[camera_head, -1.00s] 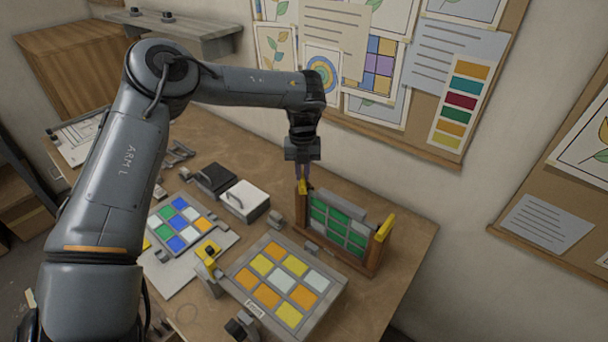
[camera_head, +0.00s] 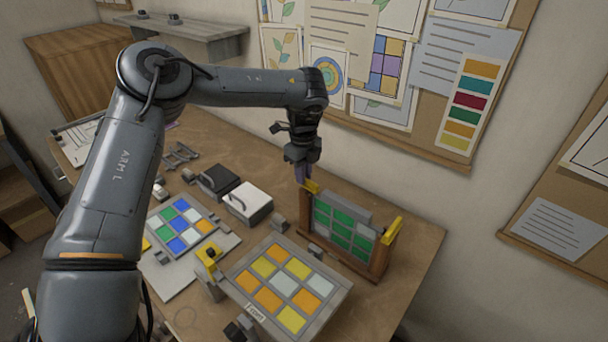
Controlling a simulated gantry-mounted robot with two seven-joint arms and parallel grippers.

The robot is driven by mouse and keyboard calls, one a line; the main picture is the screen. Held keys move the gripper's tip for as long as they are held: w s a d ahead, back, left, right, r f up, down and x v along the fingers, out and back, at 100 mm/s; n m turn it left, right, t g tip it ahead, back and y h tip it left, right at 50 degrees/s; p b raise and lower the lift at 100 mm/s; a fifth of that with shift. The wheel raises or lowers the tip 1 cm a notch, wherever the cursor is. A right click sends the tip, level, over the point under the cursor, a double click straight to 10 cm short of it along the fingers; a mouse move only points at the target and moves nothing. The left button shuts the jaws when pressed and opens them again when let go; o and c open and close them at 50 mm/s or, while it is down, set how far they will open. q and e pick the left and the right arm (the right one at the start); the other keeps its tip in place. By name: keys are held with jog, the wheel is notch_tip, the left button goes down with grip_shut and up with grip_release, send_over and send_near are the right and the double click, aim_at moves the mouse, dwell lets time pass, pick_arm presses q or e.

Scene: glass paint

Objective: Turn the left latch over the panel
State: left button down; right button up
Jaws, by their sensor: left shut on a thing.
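A panel of green and pale panes (camera_head: 342,226) stands upright in a wooden frame (camera_head: 305,216) on the table. A yellow left latch (camera_head: 311,187) sits on top of the frame's left post. A yellow right latch (camera_head: 392,231) sits on the right post and sticks up at a slant. My left gripper (camera_head: 303,178) reaches down to the left latch, tilted, and is shut on it; its fingertips are small and partly hidden. My right gripper is not in view.
A panel of orange, yellow and pale panes (camera_head: 283,285) lies in front of the frame. A blue, green and white panel (camera_head: 181,228) lies left of it. Black (camera_head: 217,180) and white (camera_head: 247,202) handled blocks stand behind. A yellow-topped clamp (camera_head: 209,258) stands between the panels.

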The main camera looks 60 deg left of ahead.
pick_arm(q)
jog(key=shift+n, duration=0.4)
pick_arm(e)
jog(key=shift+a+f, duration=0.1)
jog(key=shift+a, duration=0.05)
pick_arm(q)
jog(key=c, duration=1.2)
grip_release()
jog(key=shift+o, duration=0.2)
jog(key=shift+r, duration=0.55)
notch_tip(320, 180, up, 10)
jog(key=p, duration=0.1)
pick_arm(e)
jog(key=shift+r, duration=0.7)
